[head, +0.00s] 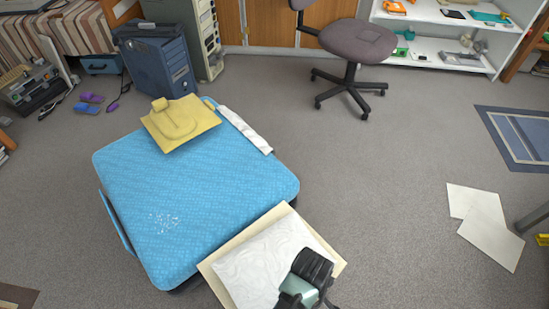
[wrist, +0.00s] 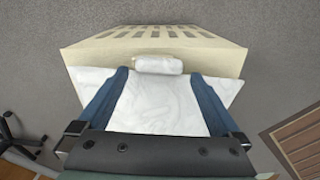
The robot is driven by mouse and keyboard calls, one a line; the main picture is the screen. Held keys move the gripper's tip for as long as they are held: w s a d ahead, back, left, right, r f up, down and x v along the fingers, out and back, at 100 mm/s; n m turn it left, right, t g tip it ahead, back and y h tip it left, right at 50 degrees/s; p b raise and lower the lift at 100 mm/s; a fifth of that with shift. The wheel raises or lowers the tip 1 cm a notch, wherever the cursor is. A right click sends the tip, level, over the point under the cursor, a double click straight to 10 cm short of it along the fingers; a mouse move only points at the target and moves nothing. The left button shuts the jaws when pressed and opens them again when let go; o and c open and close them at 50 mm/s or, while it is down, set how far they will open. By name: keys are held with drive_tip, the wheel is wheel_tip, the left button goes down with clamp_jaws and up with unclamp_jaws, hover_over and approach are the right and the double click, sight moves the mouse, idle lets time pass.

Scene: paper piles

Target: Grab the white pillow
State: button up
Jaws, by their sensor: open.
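A white pillow (head: 268,262) lies flat on a cream box (head: 225,282) at the bottom middle of the head view. In the wrist view the white pillow (wrist: 160,105) spreads over the cream box (wrist: 90,60), with a small white roll (wrist: 157,64) at its far edge. My gripper (head: 306,278) is over the pillow's near right part in the head view. In the wrist view my gripper (wrist: 163,75) is open, its two blue fingers wide apart above the pillow. I cannot tell whether the fingers touch it. The gripper hides part of the pillow.
A blue padded seat (head: 190,195) adjoins the box, with a yellow cushion (head: 180,122) and a white strip (head: 245,129) at its far edge. An office chair (head: 357,42) stands at the back. White sheets (head: 490,243) lie on the right floor; the carpet between is clear.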

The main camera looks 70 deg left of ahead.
wheel_tip(320, 180, down, 4)
drive_tip(key=shift+a+r+b, duration=0.15)
drive_tip(key=shift+r+b, duration=0.1)
drive_tip(key=shift+b, duration=0.25)
drive_tip(key=shift+c, duration=0.2)
drive_tip(key=shift+r, duration=0.1)
drive_tip(key=c, duration=1.4)
